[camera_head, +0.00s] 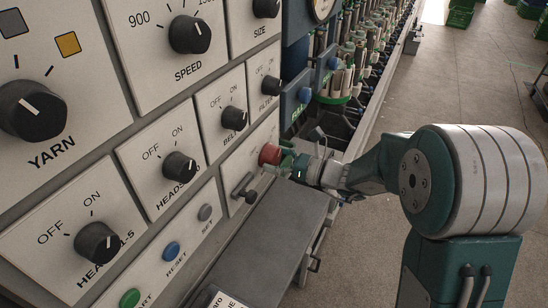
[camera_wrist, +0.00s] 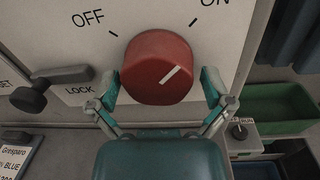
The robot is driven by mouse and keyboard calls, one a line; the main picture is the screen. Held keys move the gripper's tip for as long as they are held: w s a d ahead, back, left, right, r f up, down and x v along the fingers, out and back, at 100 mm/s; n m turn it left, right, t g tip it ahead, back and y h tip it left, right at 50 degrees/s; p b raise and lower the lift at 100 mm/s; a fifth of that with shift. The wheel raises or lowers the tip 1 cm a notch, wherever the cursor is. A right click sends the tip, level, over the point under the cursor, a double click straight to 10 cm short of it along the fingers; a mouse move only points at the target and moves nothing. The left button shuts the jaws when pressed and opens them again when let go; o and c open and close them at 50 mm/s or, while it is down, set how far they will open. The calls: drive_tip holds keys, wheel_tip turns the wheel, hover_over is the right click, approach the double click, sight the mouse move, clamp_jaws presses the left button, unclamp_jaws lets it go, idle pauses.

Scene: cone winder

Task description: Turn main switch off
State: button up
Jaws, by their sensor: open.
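The main switch is a red round knob (camera_wrist: 158,66) on a pale panel marked OFF at upper left and ON at upper right. Its white pointer line slants up and right, toward the ON side. The red knob also shows in the head view (camera_head: 269,154), at the panel's right end. My gripper (camera_wrist: 160,90) is open, with one finger at the knob's left side and one at its right. I cannot tell if the fingers touch it. In the head view my gripper (camera_head: 287,160) is right at the knob's face, hiding part of it.
A dark lever marked LOCK (camera_wrist: 50,88) sits left of the knob, close to my left finger. A green bin (camera_wrist: 280,108) is at right. Other dials, such as HEADS (camera_head: 179,166), fill the panel at left. A grey shelf (camera_head: 275,235) juts out below; open floor lies right.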

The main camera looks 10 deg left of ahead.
drive_tip(key=c, duration=0.9)
drive_tip(key=shift+n, duration=0.4)
drive_tip(key=n, duration=0.3)
drive_tip(key=shift+n, duration=0.3)
drive_tip(key=n, duration=0.4)
drive_tip(key=shift+r+h, duration=0.1)
drive_tip(key=shift+h, duration=0.3)
drive_tip(key=n, duration=0.4)
drive_tip(key=shift+n, duration=0.4)
drive_tip(key=n, duration=0.3)
drive_tip(key=shift+n+t, duration=0.3)
drive_tip(key=shift+n, duration=0.1)
